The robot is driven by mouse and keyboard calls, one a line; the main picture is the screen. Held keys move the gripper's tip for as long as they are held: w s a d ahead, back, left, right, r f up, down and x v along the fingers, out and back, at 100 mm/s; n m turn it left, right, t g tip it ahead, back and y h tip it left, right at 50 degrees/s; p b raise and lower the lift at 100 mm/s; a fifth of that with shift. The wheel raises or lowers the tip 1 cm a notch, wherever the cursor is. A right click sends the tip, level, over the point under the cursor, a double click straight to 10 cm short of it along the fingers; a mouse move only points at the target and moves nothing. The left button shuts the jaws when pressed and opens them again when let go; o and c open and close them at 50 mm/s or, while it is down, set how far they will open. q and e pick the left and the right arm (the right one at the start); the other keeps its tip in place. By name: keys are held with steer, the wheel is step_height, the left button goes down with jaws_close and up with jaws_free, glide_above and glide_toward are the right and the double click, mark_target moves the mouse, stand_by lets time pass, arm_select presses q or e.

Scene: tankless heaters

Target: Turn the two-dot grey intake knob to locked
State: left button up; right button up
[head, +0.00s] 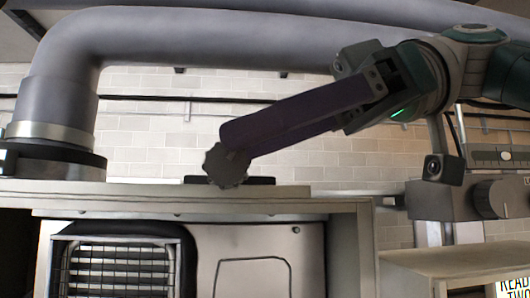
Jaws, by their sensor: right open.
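A grey knob with a scalloped rim (226,168) stands at the top edge of the heater cabinet, left of centre in the head view. No dots can be made out on it, and its setting cannot be read. My right gripper (236,142) comes in from the right with its long dark fingers pointing left. Its fingertips are at the knob's upper right and overlap it in the picture; whether they touch it cannot be told. The gripper is open, though the fingers look close together from this angle. My left gripper is not in view.
A large grey pipe (190,38) bends across the top and down the left side. A beige cabinet (150,203) with a dark grille (120,268) lies below. A grey box with another round knob (490,200) is at right, above a partly cut-off sign (512,288).

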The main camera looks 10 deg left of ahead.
steer(key=shift+x, duration=1.45)
jaws_close()
